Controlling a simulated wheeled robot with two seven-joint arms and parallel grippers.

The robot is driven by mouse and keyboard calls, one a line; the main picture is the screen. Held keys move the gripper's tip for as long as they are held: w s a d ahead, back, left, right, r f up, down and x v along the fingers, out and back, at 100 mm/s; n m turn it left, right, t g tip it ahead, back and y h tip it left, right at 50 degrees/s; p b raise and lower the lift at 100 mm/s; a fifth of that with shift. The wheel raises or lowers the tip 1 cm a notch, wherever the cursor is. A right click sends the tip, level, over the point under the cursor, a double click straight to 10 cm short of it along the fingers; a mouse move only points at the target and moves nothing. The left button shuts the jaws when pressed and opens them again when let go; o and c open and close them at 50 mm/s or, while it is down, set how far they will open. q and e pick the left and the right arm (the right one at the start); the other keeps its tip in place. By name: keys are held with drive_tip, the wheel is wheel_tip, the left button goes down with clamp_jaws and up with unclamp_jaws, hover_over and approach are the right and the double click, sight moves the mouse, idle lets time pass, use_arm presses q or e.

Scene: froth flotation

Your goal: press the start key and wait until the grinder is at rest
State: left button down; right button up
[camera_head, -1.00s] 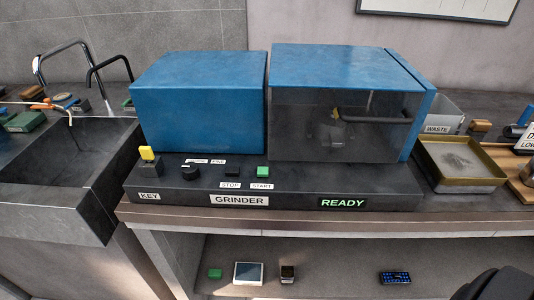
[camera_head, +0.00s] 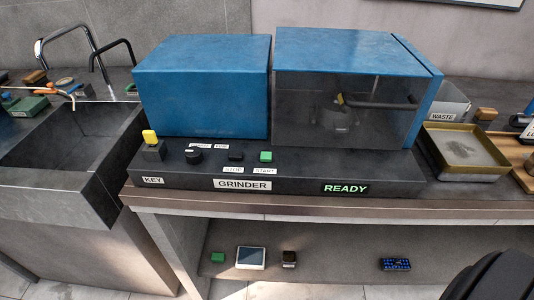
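The grinder (camera_head: 202,88) is a pair of blue housings on a dark base. Its right housing has a dark see-through front door (camera_head: 340,112) with a bar handle, and it looks closed. The green start key (camera_head: 266,156) sits above the START label. The dark stop key (camera_head: 236,156) is just left of it. A black knob (camera_head: 194,157) and a yellow key (camera_head: 150,136) in its switch are further left. The green-lit display (camera_head: 345,189) reads READY. Neither gripper is in view; a dark rounded shape, which may be part of my arm, shows at the bottom right.
A dark sink (camera_head: 70,150) with a tap is on the left. A brass tray (camera_head: 465,150) holding grey material and a WASTE bin (camera_head: 447,105) stand on the right. A shelf (camera_head: 320,268) below holds small items. Space in front of the base is clear.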

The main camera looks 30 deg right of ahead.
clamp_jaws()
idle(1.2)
